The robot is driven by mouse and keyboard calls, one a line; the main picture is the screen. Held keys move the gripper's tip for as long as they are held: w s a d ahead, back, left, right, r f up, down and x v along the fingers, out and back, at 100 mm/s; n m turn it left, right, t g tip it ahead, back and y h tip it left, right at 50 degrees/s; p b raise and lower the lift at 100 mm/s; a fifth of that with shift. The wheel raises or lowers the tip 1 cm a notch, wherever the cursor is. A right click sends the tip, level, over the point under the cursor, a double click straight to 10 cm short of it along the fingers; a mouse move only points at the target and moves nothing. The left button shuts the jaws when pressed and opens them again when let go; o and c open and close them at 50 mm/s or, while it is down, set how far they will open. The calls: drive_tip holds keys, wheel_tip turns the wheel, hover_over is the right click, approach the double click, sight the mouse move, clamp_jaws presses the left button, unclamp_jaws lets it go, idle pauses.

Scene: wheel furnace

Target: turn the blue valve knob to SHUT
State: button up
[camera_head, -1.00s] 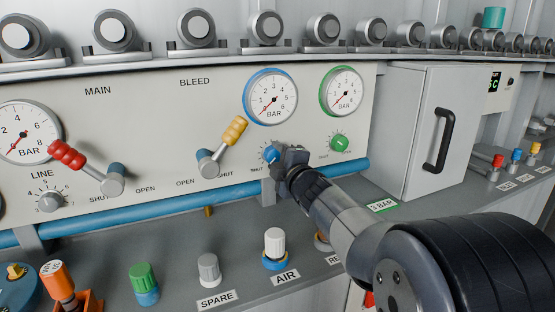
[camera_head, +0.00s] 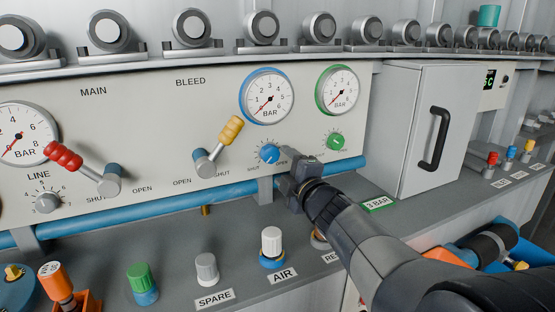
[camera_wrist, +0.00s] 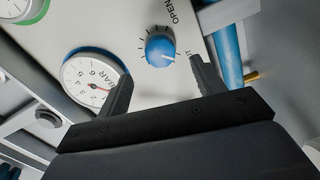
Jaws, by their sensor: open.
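The blue valve knob (camera_head: 268,153) sits on the cream panel below the blue-rimmed gauge (camera_head: 267,96). It also shows in the wrist view (camera_wrist: 160,50), where a white pointer mark on it faces down and right. A label starting with OPEN is at its upper right there, and part of a SHUT label is partly hidden by the right finger. My gripper (camera_head: 284,168) is to the lower right of the knob in the head view. In the wrist view my gripper (camera_wrist: 161,74) is open and empty, with the knob beyond and between its fingertips, apart from them.
A green knob (camera_head: 336,141) is close on the right under the green-rimmed gauge (camera_head: 342,90). The yellow-handled lever (camera_head: 218,146) is to the left. A blue pipe (camera_head: 235,190) runs below the panel. A grey cabinet (camera_head: 413,120) stands at the right.

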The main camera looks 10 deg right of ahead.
sight(273, 156)
drive_tip(key=shift+s+d, duration=0.2)
drive_tip(key=shift+s, duration=0.8)
drive_tip(key=shift+s+d, duration=0.2)
drive_tip(key=shift+s, duration=0.8)
drive_tip(key=shift+w, duration=0.1)
drive_tip(key=w, duration=0.3)
drive_tip(key=w+a, duration=0.1)
drive_tip(key=w, duration=0.3)
drive_tip(key=w+a+b, duration=0.1)
drive_tip(key=w, duration=0.2)
drive_tip(key=shift+w, duration=0.25)
drive_tip(key=shift+s, duration=0.1)
